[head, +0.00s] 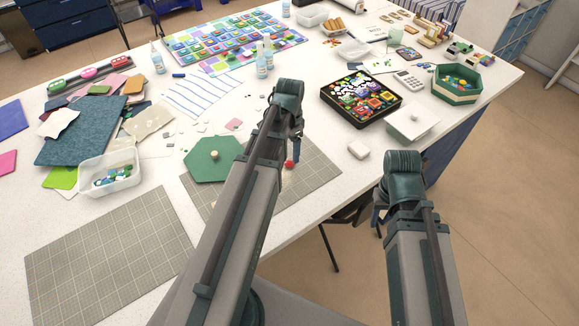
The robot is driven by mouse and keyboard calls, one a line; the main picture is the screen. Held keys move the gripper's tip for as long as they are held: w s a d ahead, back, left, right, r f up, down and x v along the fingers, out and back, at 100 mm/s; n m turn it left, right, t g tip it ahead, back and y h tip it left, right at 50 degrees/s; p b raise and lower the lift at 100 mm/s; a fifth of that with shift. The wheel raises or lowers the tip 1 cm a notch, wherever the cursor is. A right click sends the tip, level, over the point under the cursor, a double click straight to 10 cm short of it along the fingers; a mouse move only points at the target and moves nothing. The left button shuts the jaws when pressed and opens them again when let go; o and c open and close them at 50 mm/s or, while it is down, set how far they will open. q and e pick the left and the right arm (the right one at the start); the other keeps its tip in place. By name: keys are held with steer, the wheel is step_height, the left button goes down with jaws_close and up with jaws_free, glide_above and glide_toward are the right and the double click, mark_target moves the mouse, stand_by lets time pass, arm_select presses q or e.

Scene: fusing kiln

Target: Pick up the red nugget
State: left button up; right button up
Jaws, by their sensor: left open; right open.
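A small red nugget (289,164) shows just below the tips of my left gripper (294,148), over the grey gridded mat (318,172). I cannot tell whether it lies between the fingers or how far below them it is. My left arm hides part of the mat around it. The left gripper points down and is open. My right gripper (378,222) is open and hangs off the table's front edge, mostly hidden by its own arm.
A green hexagonal lid (205,169) lies left of my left arm. A green hexagonal box (457,98) of colored pieces stands at the right. A black tray (379,119), a white block (358,149) and a clear tub (110,183) are on the table. A second gridded mat (110,250) lies front left.

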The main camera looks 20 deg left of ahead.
mark_target(289, 162)
arm_select(q)
steer(key=shift+f+b, duration=2.65)
steer(key=shift+r, duration=0.1)
jaws_close()
